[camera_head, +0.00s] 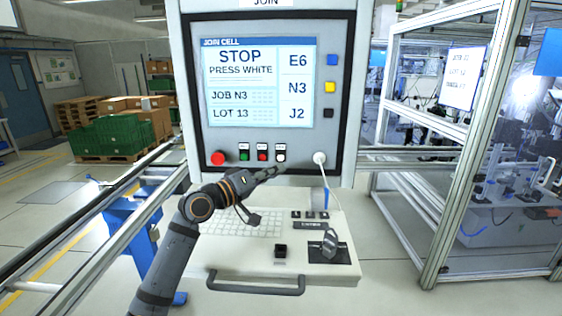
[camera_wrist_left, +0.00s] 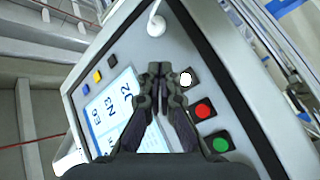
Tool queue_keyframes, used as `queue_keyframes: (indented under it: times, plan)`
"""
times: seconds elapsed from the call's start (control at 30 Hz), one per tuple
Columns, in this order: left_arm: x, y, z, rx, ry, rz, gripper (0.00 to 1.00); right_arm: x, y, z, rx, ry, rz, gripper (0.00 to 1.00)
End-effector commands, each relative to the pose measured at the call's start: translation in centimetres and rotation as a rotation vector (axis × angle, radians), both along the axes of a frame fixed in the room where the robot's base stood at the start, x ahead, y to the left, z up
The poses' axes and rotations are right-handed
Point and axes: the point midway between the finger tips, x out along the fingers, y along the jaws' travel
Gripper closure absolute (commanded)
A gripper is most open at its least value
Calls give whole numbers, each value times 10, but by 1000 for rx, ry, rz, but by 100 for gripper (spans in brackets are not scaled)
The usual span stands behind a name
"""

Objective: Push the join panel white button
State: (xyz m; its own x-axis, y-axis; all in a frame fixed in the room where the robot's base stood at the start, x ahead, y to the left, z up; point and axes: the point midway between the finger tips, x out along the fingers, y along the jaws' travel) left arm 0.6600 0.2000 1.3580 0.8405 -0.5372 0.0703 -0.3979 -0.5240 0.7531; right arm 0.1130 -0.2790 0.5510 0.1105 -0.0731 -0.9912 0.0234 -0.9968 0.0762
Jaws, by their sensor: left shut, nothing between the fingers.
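The join panel (camera_head: 187,70) stands upright, its screen (camera_head: 258,84) reading "STOP PRESS WHITE". The white button (camera_head: 281,156) is the rightmost of a row below the screen, right of a red button (camera_head: 262,156) and a green button (camera_head: 244,156). My left gripper (camera_head: 276,170) is shut and empty, with its tips just below the white button in the head view. In the left wrist view the white button (camera_wrist_left: 186,79) shows right beside the fingertips (camera_wrist_left: 160,70); whether they touch the panel I cannot tell. My right gripper is not in view.
A large red knob (camera_head: 218,158) is left of the row, and a white plug with a cable (camera_head: 319,157) right of it. A keyboard shelf (camera_head: 340,222) with a front handle (camera_head: 255,287) juts out below. A framed cell (camera_head: 425,200) stands at the right.

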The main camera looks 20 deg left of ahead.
Motion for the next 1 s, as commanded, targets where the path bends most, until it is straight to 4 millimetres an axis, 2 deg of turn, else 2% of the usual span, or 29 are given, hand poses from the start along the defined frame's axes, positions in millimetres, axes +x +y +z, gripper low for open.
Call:
queue_keyframes:
  times: [0.2, 0.4, 1.0]
  plan:
    - [29, 6, -1, -2, -1, 0, 100, -1, -1, -9, -2, 1, 1, 60]
    - [42, 9, 0, 0, 0, -1, 100, -6, -1, -12, -1, 10, 0, 60]
    - [45, 10, 0, 1, -1, -1, 100, -8, 0, -12, 0, 12, -1, 60]
